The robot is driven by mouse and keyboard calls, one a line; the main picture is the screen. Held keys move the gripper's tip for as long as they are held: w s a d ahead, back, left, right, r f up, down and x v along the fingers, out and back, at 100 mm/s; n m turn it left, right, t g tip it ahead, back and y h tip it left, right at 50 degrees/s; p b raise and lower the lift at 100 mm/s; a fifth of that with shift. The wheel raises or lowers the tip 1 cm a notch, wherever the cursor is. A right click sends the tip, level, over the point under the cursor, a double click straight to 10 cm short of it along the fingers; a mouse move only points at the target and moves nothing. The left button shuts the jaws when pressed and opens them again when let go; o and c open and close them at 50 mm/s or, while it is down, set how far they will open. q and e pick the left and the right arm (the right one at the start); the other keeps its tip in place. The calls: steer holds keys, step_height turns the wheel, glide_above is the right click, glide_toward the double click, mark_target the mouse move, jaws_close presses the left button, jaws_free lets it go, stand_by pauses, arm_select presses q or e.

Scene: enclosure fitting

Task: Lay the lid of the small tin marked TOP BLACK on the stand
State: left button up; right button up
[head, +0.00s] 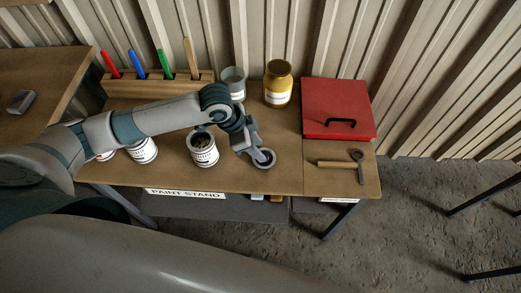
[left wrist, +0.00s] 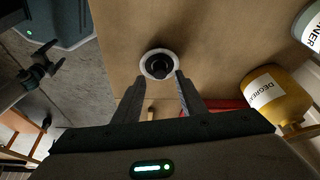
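A round lid (head: 264,158) with a pale rim and a dark knob is on or just above the brown wooden top, right of an open tin (head: 204,151). It also shows in the left wrist view (left wrist: 147,66). My left gripper (head: 257,153) is over the lid; in the left wrist view its fingers (left wrist: 160,82) are apart, with the lid between and just beyond their tips. I cannot tell whether they touch it. The tin is white-labelled with something dark inside; its marking is unreadable. The stand (head: 285,181) carries a PAINT STAND sign. A dark gripper-like shape, probably my right gripper, shows at the left wrist view's left.
Two tins (head: 144,152) stand partly behind my left arm. A grey tin (head: 233,78) and a yellow jar (head: 278,86) stand behind. A rack (head: 150,88) of coloured handles is at the back left. A red box (head: 337,104) and a tool (head: 338,164) lie at the right.

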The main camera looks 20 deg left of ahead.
arm_select(q)
steer(key=v, duration=0.9)
steer(key=shift+b, duration=0.4)
arm_select(e)
steer(key=w, duration=0.1)
steer(key=w+a, duration=0.1)
steer(key=shift+w+a+f+t, duration=0.1)
steer(key=shift+w+f+t, duration=0.1)
steer(key=shift+w+t, duration=0.2)
steer(key=shift+s, duration=0.2)
